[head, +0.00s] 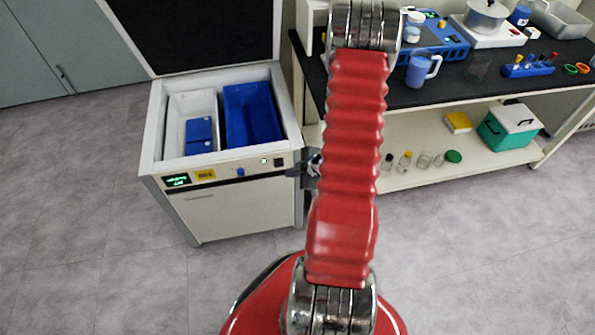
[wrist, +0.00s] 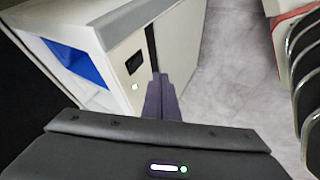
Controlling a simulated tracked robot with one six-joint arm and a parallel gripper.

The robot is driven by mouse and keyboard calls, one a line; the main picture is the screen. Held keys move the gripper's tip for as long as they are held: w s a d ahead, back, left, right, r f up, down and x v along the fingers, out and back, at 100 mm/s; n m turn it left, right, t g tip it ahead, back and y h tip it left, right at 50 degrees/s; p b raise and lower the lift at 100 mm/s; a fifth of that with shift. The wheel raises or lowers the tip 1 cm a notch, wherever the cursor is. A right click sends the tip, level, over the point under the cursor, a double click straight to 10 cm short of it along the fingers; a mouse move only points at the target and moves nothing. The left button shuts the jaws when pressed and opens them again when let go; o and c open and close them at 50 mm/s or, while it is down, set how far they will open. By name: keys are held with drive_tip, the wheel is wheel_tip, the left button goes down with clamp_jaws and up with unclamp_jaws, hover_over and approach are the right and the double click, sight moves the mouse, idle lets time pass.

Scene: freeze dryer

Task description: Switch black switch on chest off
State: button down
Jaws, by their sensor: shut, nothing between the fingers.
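The white chest (head: 225,206) stands at left with its lid up. The black switch (head: 279,162) is at the right end of its front panel, right of a small lit light (head: 264,161). My gripper (head: 303,171) is at the panel's right end, just right of the switch. In the wrist view its fingers (wrist: 160,80) are together and empty, their tips beside the switch. I cannot tell whether they touch the chest, or the switch's position.
The panel also has a green display (head: 176,180), a yellow label (head: 204,174) and a blue knob (head: 240,171). Blue bins (head: 251,113) sit inside the chest. A black-topped bench (head: 440,92) with labware stands at right. The floor (head: 480,240) in front is clear.

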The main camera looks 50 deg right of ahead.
sight(278, 165)
drive_tip(key=w+d+f, duration=0.2)
drive_tip(key=w+f, duration=0.1)
drive_tip(key=w, duration=0.3)
idle(0.5)
drive_tip(key=shift+w+d+r, duration=0.15)
drive_tip(key=shift+w+d, duration=0.05)
drive_tip(key=shift+w, duration=0.05)
drive_tip(key=shift+r, duration=0.2)
drive_tip(key=shift+r, duration=0.6)
